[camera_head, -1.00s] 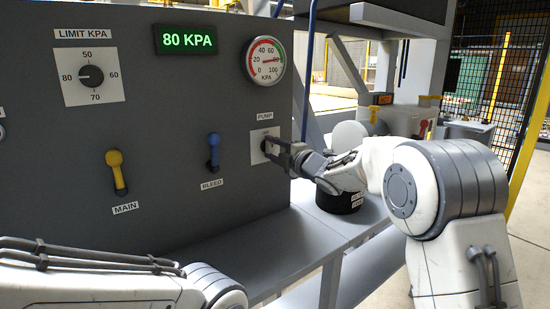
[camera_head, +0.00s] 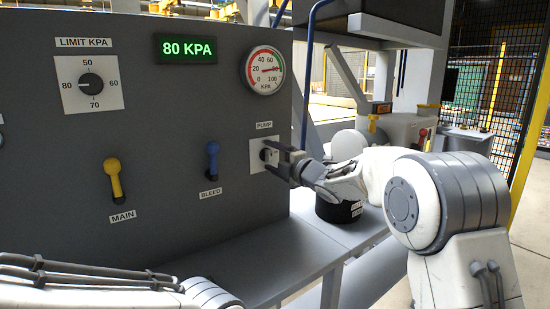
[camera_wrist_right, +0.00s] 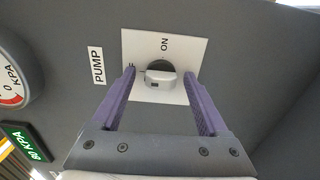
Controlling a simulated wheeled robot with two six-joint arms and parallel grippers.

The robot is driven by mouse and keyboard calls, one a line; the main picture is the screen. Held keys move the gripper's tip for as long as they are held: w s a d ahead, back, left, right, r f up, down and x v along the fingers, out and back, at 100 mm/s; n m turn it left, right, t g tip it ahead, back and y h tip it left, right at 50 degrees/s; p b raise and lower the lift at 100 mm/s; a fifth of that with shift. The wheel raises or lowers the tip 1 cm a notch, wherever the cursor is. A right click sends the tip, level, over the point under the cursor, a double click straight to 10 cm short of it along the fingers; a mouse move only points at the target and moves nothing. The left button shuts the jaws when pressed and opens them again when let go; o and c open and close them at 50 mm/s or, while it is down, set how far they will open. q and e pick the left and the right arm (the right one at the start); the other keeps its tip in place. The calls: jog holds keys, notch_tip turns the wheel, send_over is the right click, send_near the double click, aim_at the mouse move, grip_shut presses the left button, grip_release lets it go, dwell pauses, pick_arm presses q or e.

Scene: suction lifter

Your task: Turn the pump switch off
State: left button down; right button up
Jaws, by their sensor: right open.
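The pump switch is a small knob with a light grey handle (camera_wrist_right: 160,79) on a dark base. It sits on a white plate (camera_head: 256,158) at the panel's right end, under a PUMP label. In the right wrist view, ON is printed at the plate's upper right; a mark by the left finger is partly covered. My right gripper (camera_head: 270,156) is open at the plate, its fingers on either side of the knob. In the right wrist view the gripper (camera_wrist_right: 160,80) shows gaps beside the knob. I cannot tell the switch's exact setting. My left gripper is out of view.
The grey panel (camera_head: 160,125) also carries a blue BLEED lever (camera_head: 212,160), a yellow MAIN lever (camera_head: 113,180), a limit dial (camera_head: 90,84), a pressure gauge (camera_head: 264,70) and a green display (camera_head: 187,48) reading 80 KPA. A grey shelf (camera_head: 250,245) runs below.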

jog(key=v, duration=1)
jog(key=shift+s+b, duration=0.2)
jog(key=shift+b, duration=0.25)
jog(key=s+a+f+m+g+h, duration=0.1)
jog(key=s+f+m+g+h, duration=0.35)
jog(key=s+f+m, duration=0.7)
jog(key=s+a+f+m+g+h, duration=0.1)
jog(key=s+f+m+g+h, duration=0.35)
jog(key=s+f, duration=0.8)
jog(key=s+d+r+m+g, duration=0.15)
jog(key=s+g, duration=0.45)
jog(key=s, duration=1.2)
notch_tip(320, 180, up, 21)
jog(key=p, duration=2.2)
jog(key=shift+w+d+m+h, duration=0.15)
jog(key=shift+w+m+h, duration=0.15)
jog(key=shift+w+m, duration=0.05)
